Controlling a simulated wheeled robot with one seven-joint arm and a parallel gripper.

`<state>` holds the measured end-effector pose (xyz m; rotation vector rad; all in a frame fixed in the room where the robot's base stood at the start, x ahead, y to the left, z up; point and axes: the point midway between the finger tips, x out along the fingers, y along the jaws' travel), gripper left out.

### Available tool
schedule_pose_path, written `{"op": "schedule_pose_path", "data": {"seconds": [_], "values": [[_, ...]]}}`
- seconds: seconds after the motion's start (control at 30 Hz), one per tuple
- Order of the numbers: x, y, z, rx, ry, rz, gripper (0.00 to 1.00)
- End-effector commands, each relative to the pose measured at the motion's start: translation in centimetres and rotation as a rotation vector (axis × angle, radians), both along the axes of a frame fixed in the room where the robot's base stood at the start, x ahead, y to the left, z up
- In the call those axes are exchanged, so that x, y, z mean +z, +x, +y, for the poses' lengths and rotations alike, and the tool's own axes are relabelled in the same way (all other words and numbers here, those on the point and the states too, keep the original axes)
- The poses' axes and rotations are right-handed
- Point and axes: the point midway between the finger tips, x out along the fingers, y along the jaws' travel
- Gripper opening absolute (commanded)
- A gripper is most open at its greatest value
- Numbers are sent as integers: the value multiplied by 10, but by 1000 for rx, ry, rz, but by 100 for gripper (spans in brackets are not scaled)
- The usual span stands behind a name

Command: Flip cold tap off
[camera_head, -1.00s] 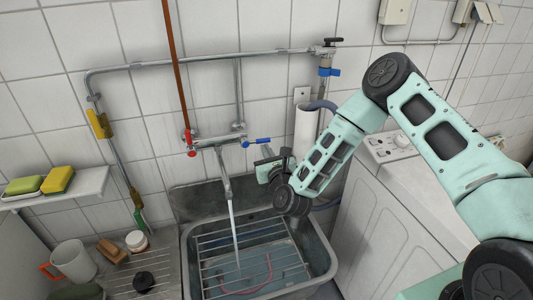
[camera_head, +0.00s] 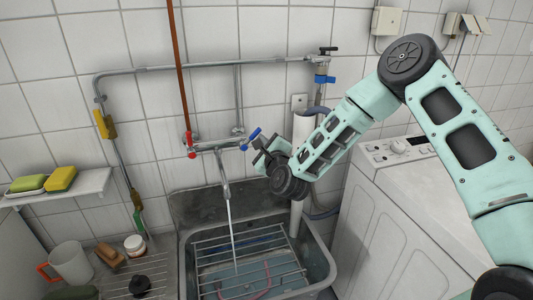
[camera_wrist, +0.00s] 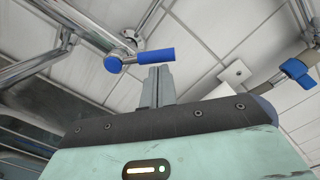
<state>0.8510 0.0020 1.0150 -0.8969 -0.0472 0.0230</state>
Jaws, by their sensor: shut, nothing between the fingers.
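The cold tap's blue lever (camera_head: 251,139) is at the right end of the wall mixer and tilts up to the right. It also shows in the wrist view (camera_wrist: 146,56), just above my fingertips. My gripper (camera_head: 262,150) is shut and empty, just below and right of the lever; in the wrist view its fingertips (camera_wrist: 157,72) are close under the lever's blue grip. I cannot tell whether they touch it. The red tap handle (camera_head: 191,144) is at the mixer's left. Water (camera_head: 231,222) runs from the spout (camera_head: 222,175) into the sink (camera_head: 324,258).
A horizontal pipe (camera_head: 210,66) runs above the taps, with another blue valve (camera_head: 324,79) at right. A grey-white drain pipe (camera_head: 302,150) stands behind my gripper. A white washing machine (camera_head: 385,215) is at right. A sponge shelf (camera_head: 70,190) and mug (camera_head: 70,262) are at left.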

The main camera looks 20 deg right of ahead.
Motion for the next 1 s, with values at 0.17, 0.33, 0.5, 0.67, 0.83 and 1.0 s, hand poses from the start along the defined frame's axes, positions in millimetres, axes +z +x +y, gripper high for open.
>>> {"op": "schedule_pose_path", "data": {"seconds": [0.17,0.33,0.5,0.67,0.83,1.0], "values": [[8,1,7,2,-167,-4,0],[14,1,13,2,-323,-4,0],[19,1,20,1,-456,-4,0],[22,1,24,-1,-554,-3,0],[24,1,28,0,-547,-1,0],[25,1,30,0,-545,-1,0]]}}
